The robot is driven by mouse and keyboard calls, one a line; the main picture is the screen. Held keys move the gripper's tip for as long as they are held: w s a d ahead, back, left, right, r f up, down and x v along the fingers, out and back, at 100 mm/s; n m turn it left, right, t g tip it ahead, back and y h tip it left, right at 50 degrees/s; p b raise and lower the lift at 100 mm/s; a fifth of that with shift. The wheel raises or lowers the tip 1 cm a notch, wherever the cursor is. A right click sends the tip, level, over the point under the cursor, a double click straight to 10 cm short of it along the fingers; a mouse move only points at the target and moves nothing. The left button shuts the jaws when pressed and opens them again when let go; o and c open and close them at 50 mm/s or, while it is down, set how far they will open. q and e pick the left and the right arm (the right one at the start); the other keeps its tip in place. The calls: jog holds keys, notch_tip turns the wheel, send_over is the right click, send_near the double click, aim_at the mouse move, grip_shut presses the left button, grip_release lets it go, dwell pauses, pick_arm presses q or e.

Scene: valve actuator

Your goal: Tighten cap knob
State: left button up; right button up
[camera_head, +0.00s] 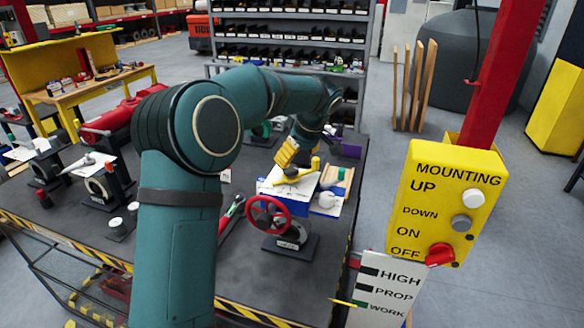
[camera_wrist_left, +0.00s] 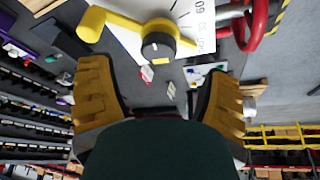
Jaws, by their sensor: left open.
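My left arm comes in from the left, and its open left gripper (camera_head: 287,155) has yellow fingers near a yellow lever handle (camera_head: 297,179) over a white plate. In the left wrist view the two fingers of this gripper (camera_wrist_left: 158,98) are wide apart with nothing between them. The fingers do not appear to touch the cap. I cannot tell for sure which part is the cap knob. My right gripper is not in view.
A red handwheel valve (camera_head: 269,219) stands in front of the plate. Other valve parts (camera_head: 103,187) stand at the table's left. A yellow control box (camera_head: 446,200) and a sign (camera_head: 378,293) are at the right. The dark tabletop (camera_head: 305,285) is clear in front.

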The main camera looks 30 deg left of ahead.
aim_at(292, 168)
pick_arm(q)
jog(key=shift+x, duration=2.5)
jog(key=shift+d, duration=0.1)
jog(key=shift+w, duration=0.1)
jog(key=c, duration=1.2)
